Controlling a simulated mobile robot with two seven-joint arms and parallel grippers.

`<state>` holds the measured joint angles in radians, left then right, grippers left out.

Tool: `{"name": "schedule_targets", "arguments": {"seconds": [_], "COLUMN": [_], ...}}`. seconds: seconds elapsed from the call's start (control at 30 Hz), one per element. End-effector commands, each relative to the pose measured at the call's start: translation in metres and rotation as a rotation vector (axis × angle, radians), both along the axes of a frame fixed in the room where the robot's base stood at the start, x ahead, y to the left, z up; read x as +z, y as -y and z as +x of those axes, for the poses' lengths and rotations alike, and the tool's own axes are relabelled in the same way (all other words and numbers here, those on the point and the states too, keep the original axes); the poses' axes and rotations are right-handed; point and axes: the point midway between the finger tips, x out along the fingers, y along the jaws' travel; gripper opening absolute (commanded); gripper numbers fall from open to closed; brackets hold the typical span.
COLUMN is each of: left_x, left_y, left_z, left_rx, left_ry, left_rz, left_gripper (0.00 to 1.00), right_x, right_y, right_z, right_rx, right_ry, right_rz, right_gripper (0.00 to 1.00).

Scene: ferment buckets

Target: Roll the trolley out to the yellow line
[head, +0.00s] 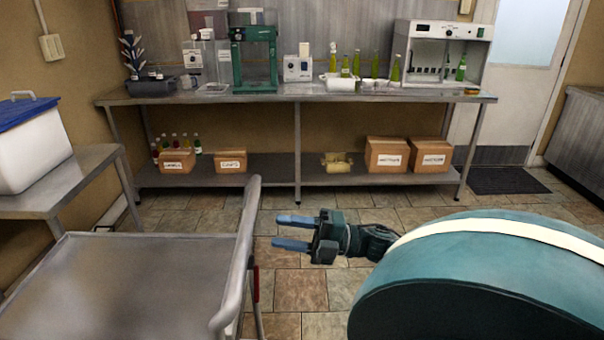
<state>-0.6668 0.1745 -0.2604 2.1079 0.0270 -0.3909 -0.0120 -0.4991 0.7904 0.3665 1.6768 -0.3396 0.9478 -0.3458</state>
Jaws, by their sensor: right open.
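The trolley (110,290) is at the lower left of the head view, with a flat, bare grey metal top. Its pale push handle (240,260) runs along its right end. My right gripper (276,231) is open and empty, to the right of the handle. Its two blue fingers point left toward the handle, one above the other in the picture, with floor showing between the fingertips and the bar. My left gripper is out of view. No yellow line shows. The trolley's wheels and lower part are mostly hidden.
A long steel bench (330,95) with bottles and equipment stands along the back wall, cartons (387,155) on its lower shelf. A side table (62,180) with a white, blue-lidded bin (32,150) stands left, close behind the trolley. Tiled floor (300,290) is clear between trolley and bench.

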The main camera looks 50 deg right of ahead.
Motion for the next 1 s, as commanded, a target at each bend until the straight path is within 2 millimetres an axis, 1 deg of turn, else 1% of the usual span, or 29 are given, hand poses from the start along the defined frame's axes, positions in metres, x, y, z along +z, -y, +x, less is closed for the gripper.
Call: {"name": "schedule_targets", "arguments": {"seconds": [0.03, 0.1, 0.3, 1.0], "left_x": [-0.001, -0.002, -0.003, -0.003], "left_y": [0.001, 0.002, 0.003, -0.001], "left_z": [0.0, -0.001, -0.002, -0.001], "left_rx": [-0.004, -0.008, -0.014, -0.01], "left_ry": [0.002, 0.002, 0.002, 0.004], "left_rz": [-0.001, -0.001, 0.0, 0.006], "left_gripper": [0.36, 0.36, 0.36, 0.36], "right_x": [-0.004, -0.005, -0.006, -0.006], "right_y": [0.006, 0.012, 0.02, 0.021], "right_z": [-0.007, -0.014, -0.024, -0.024], "right_rx": [-0.002, -0.002, 0.0, 0.0], "right_ry": [-0.004, -0.002, 0.0, 0.001], "right_rz": [0.0, 0.0, 0.001, 0.001], "right_gripper": [0.44, 0.44, 0.44, 0.44]}}
